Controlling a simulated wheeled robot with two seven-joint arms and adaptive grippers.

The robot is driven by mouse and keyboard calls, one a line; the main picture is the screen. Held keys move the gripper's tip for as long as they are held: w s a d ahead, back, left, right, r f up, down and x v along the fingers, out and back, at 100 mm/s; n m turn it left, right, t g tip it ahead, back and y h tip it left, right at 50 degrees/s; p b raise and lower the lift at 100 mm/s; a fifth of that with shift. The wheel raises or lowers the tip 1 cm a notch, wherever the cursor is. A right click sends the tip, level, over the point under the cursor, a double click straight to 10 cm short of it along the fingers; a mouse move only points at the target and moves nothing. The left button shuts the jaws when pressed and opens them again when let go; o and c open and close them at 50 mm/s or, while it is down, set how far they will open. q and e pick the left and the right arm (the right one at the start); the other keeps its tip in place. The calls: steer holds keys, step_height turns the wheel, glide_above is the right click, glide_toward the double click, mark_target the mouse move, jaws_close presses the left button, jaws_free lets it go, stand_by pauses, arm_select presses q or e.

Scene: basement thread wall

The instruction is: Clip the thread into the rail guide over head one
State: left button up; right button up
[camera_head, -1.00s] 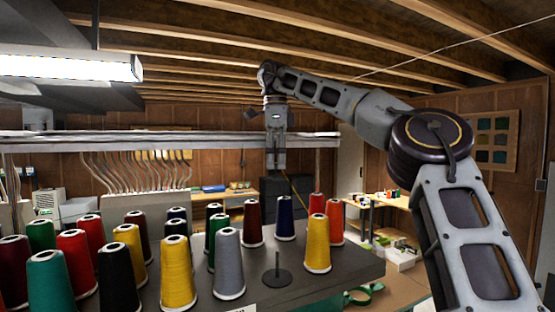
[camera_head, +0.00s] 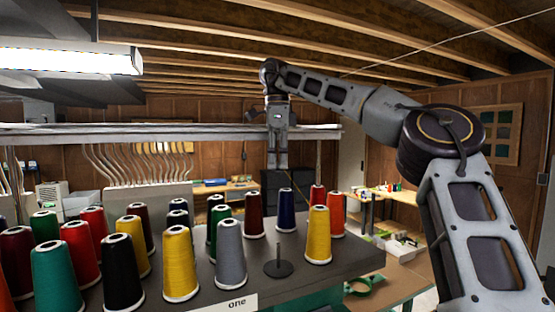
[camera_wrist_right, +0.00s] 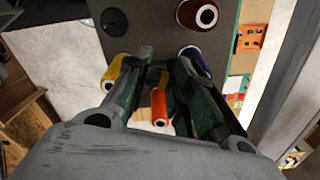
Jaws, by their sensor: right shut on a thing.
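My right gripper (camera_head: 278,164) points down in front of the long pale overhead rail (camera_head: 100,138). A yellow cone (camera_head: 318,236) stands upright on the dark rack top, below and to the right of the gripper. My left gripper is not in view.
The dark rack top (camera_head: 330,262) carries several coloured cones and an empty spindle (camera_head: 278,266). A label reading "one" (camera_head: 237,303) is on its front edge. Curved pale tubes (camera_head: 140,163) hang under the rail at left. A lit lamp (camera_head: 65,62) hangs at upper left.

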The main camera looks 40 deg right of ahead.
steer(key=shift+f, duration=0.1)
stand_by(0.7)
steer(key=o, duration=0.7)
steer(key=shift+s, duration=0.1)
steer(key=shift+o, duration=0.2)
steer(key=shift+s+a, duration=0.1)
steer(key=shift+r, duration=0.2)
